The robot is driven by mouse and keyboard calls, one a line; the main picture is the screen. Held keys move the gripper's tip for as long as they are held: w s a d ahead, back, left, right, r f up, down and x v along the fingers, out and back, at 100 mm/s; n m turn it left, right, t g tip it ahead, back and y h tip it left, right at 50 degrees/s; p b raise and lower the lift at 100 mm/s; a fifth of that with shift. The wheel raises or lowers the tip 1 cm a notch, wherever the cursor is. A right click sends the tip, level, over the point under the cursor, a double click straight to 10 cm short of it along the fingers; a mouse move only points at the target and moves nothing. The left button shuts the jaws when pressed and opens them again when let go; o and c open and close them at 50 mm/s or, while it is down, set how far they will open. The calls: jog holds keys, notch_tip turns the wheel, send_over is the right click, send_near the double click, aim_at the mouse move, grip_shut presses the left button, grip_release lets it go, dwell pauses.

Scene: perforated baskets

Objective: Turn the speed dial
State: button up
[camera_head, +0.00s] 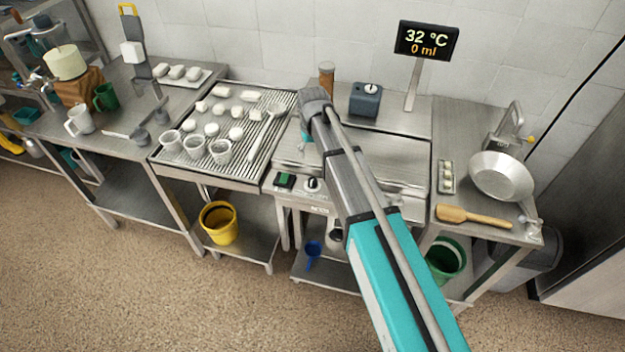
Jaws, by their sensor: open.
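A dial (312,184), a small dark knob on a pale plate, sits on the front panel of the middle steel unit (405,178). My arm reaches up from the bottom right across the unit, passing just right of the knob. The wrist end is above the back left of the unit.
A draining rack (262,141) with several white cups and moulds is left of the unit. A pan (501,176) and wooden tool (473,217) lie right. A display (427,41) reads 32 °C and 0 ml. The floor in front is clear.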

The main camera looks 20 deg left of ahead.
aim_at(312, 179)
jog(key=shift+f, duration=0.15)
notch_tip(312, 179, down, 14)
jog(key=b, duration=1.3)
jog(key=shift+r+b, duration=0.25)
jog(key=shift+b, duration=0.15)
jog(key=shift+c, duration=0.2)
grip_shut()
